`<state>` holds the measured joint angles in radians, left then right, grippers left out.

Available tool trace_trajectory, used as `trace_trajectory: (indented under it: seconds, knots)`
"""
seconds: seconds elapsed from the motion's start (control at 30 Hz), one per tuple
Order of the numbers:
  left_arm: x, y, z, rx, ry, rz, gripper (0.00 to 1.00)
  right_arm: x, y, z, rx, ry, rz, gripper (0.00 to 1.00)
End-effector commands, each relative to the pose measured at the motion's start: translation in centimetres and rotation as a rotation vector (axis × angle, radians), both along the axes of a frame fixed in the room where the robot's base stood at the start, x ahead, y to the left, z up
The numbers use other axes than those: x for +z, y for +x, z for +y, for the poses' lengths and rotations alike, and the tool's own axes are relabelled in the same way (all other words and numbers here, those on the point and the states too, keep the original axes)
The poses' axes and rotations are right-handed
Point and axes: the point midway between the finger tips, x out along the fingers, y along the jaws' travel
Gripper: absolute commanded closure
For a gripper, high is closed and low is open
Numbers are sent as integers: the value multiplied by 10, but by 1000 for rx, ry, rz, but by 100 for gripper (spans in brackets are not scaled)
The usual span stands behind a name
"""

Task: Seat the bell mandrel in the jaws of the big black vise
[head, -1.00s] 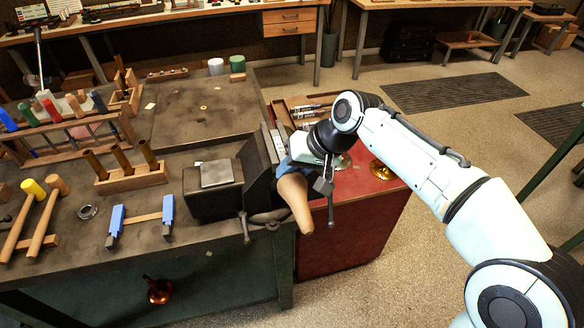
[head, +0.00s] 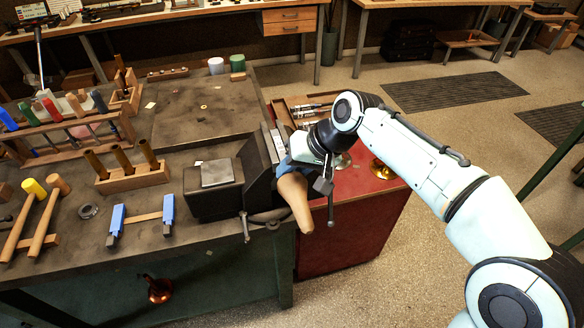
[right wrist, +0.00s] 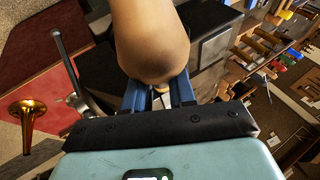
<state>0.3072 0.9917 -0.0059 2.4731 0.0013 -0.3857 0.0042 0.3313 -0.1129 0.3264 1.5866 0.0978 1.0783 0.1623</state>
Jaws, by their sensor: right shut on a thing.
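The bell mandrel (head: 296,199) is a tan, tapered wooden form at the right end of the big black vise (head: 213,196). Its narrow end points down and toward me, past the bench edge. My right gripper (head: 292,164) is at the mandrel's upper end, its blue fingers partly hidden by the wrist. In the right wrist view the mandrel (right wrist: 150,38) rises large in front of the blue fingers (right wrist: 160,94), which are shut on it near its base. The dark vise body lies behind it. Whether the mandrel touches the vise jaws (head: 263,160) is hidden. My left gripper is out of view.
The vise handle (head: 245,226) hangs in front of the vise. A red cabinet (head: 365,200) with brass pieces stands right of the bench. Mallets (head: 45,225), blue-ended jaw pads (head: 142,219) and a wooden peg block (head: 130,178) lie left. The bench top behind the vise is mostly clear.

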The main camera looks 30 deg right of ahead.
Motion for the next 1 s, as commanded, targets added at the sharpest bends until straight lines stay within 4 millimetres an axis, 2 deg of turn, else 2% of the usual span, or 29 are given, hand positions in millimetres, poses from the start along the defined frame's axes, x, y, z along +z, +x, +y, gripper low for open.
trace_trajectory:
  seconds: [0.47, 0.5, 0.6, 0.87, 1.0]
  knots:
    - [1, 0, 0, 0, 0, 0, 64, 2, 0, 0, 0, 0, -6, 100]
    - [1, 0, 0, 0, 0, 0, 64, 1, 0, 1, 0, 0, -6, 72]
    - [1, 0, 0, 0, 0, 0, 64, 1, 0, 0, 0, 0, -6, 45]
    - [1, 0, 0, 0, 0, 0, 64, -1, 0, 0, 0, 0, 3, 45]
    - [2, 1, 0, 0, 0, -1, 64, 7, -3, -3, -2, 0, -1, 45]
